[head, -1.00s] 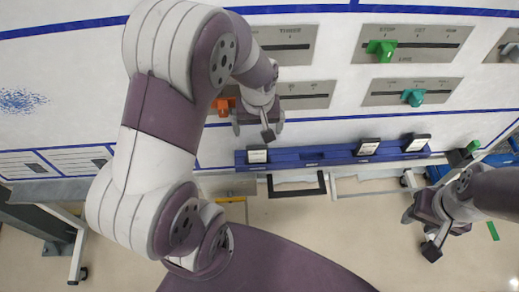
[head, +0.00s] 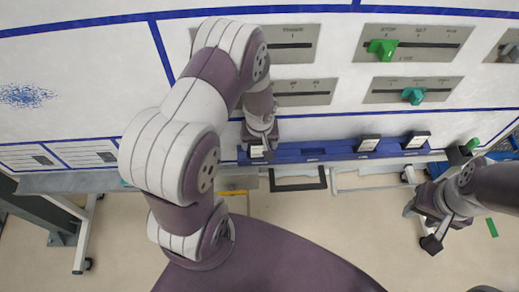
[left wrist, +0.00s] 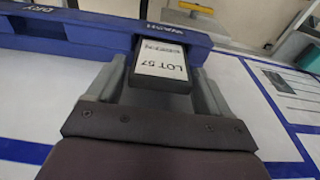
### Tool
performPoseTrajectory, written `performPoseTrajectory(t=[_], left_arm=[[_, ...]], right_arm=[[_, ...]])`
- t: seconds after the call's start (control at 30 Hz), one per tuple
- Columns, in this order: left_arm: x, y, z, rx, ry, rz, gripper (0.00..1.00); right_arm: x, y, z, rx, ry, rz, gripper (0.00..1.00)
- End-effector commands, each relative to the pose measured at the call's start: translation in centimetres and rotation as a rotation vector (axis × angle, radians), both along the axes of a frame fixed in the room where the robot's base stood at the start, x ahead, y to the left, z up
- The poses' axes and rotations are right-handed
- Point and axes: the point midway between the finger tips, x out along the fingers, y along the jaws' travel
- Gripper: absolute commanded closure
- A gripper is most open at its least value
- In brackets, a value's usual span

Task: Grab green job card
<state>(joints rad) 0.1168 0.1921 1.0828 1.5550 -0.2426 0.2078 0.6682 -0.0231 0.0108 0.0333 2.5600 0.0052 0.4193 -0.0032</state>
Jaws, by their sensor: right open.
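The job card is a black block with a white label reading LOT 57 and a blurred second line that looks like GREEN. It stands in the blue rail and shows in the left wrist view (left wrist: 163,62) and partly in the head view (head: 256,152). My left gripper (head: 262,146) is at this card; in the left wrist view its two fingers (left wrist: 160,88) stand on either side of it. I cannot tell whether they press on it. My right gripper (head: 421,228) is open and empty at the right, above the floor.
The blue rail (head: 312,153) also holds two other white-labelled cards (head: 367,144) (head: 416,141). Above it the white panel carries slotted plates with a green knob (head: 382,49) and a teal knob (head: 413,95). A black handle frame (head: 298,180) hangs below the rail.

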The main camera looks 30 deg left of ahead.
Motion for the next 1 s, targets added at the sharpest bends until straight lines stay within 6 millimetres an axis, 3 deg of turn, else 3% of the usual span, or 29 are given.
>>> performPoseTrajectory(t=[0.03,0.1,0.13,0.47,0.67,1.0], left_arm=[[0.0,0.0,0.0,0.000,0.000,0.000,0.38],[0.0,0.0,0.0,0.000,0.000,0.000,0.61],[0.0,0.0,0.0,0.000,0.000,0.000,0.62],[0.0,0.0,0.1,0.000,0.000,0.000,0.63],[-0.3,-0.2,0.5,0.002,-0.002,-0.001,0.63],[-0.2,-0.2,6.3,0.002,-0.005,0.001,0.63]], right_arm=[[0.0,0.0,0.0,0.000,0.000,0.000,0.57],[0.0,0.0,0.0,0.000,0.000,0.000,0.57],[0.0,0.0,0.0,0.000,0.000,0.000,0.57],[0.0,0.0,0.0,0.000,0.000,0.000,0.57],[0.0,0.0,-1.3,0.000,0.000,0.000,0.57],[0.0,0.0,-2.4,0.000,0.000,0.000,0.57]])
